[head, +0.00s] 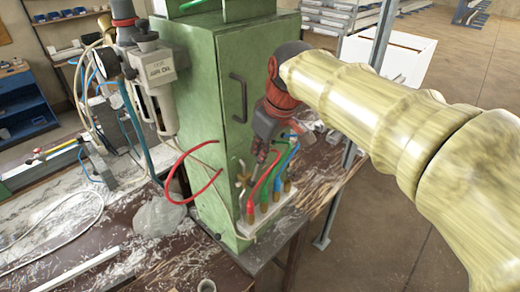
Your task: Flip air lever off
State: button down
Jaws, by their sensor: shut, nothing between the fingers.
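My gripper (262,155) is in front of the green cabinet (212,110), pointing down just above a row of coloured air hoses. Its dark fingers look together, with nothing seen between them. A small brass fitting with a short pale stem (242,177), which may be the air lever, is on the cabinet's lower front, just left of and below the fingertips. I cannot tell whether the fingers touch it or which way the lever is set. The gripper partly hides the hoses and the cabinet face behind it.
Red, green and blue hoses (277,180) rise from brass fittings on a pale block (262,220). A red hose (194,150) loops at the left. An air filter unit (155,85) stands left of the cabinet. Shavings litter the bench (150,262). Open floor (440,75) lies to the right.

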jog(key=shift+w+d, duration=0.1)
jog(key=shift+w, duration=0.05)
jog(key=w+d+f+m+g+y+p, duration=0.2)
jog(key=w+d+f+g+y+p, duration=0.2)
jog(key=w+f+g+y+p, duration=0.1)
jog(key=shift+w+d+f+g+y+p, duration=0.25)
jog(key=shift+d+f+g+y+p, duration=0.25)
jog(key=shift+f+g+y, duration=0.4)
jog(key=shift+w+f, duration=0.1)
jog(key=shift+f, duration=0.1)
jog(key=shift+a, duration=0.1)
dwell(0.3)
